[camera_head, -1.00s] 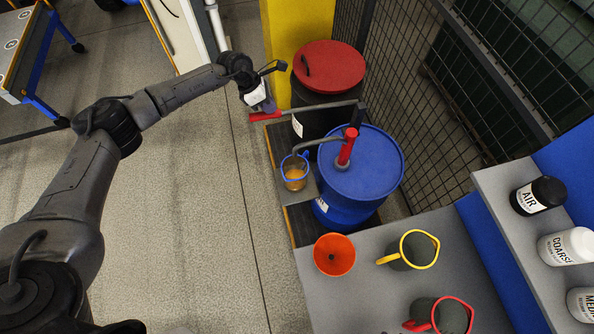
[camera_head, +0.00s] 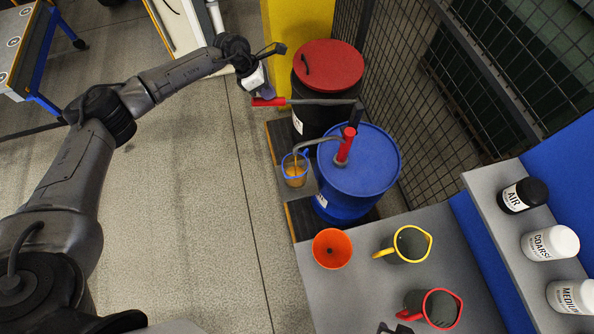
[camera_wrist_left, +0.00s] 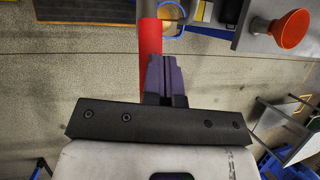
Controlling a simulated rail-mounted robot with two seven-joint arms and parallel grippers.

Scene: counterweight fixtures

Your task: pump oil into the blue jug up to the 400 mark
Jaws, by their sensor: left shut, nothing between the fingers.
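The blue jug (camera_head: 288,180) stands under the pump spout (camera_head: 312,137) beside the blue drum (camera_head: 362,180). It holds amber oil (camera_head: 295,170); its marks are too small to read. It also shows at the top of the left wrist view (camera_wrist_left: 183,14). The hand pump on the drum has a red body (camera_head: 345,147) and a long grey lever (camera_head: 315,102) ending in a red grip (camera_head: 270,102). My left gripper (camera_head: 266,94) is shut at that grip, with nothing between its fingers. In the left wrist view its purple fingers (camera_wrist_left: 165,72) are beside the red grip (camera_wrist_left: 150,38).
A black drum with a red lid (camera_head: 330,65) stands behind the blue drum, near a mesh fence (camera_head: 450,90). An orange funnel (camera_head: 332,248), a yellow-rimmed jug (camera_head: 408,245) and a red-rimmed jug (camera_head: 435,308) are on the grey bench (camera_head: 365,285). Labelled bottles line a shelf.

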